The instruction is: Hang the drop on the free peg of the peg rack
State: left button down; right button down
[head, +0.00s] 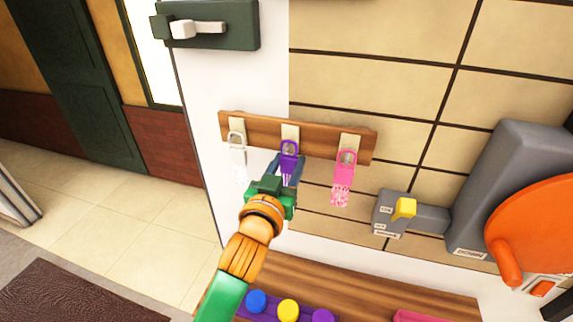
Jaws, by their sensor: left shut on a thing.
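The wooden peg rack (319,136) is mounted on the wall in the middle of the head view, with three pale peg plates. A white drop (238,150) hangs at the left peg and a pink drop (343,176) hangs at the right peg. My left gripper (287,164) is shut on a purple drop (288,150) in front of the middle peg. The purple drop's upper loop overlaps that peg; I cannot tell whether it is around the peg or only in front of it. Its lower part is hidden by the gripper. My right gripper is not in view.
Below the rack is a wooden surface (370,287) with a purple strip bearing blue, yellow and purple knobs, and a pink item (420,316). To the right are a grey box with a yellow lever (404,208) and a large orange wheel (540,230). Open floor lies left.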

pick_arm(q)
grip_release()
dwell(0.4)
jog(key=shift+s, duration=0.1)
jog(key=shift+s+a, duration=0.1)
jog(key=shift+s, duration=0.15)
jog(key=p+v, duration=0.1)
jog(key=v, duration=0.2)
jog(key=shift+s+a, duration=0.1)
jog(key=shift+s, duration=0.15)
jog(key=v, duration=0.3)
jog(key=shift+s, duration=0.15)
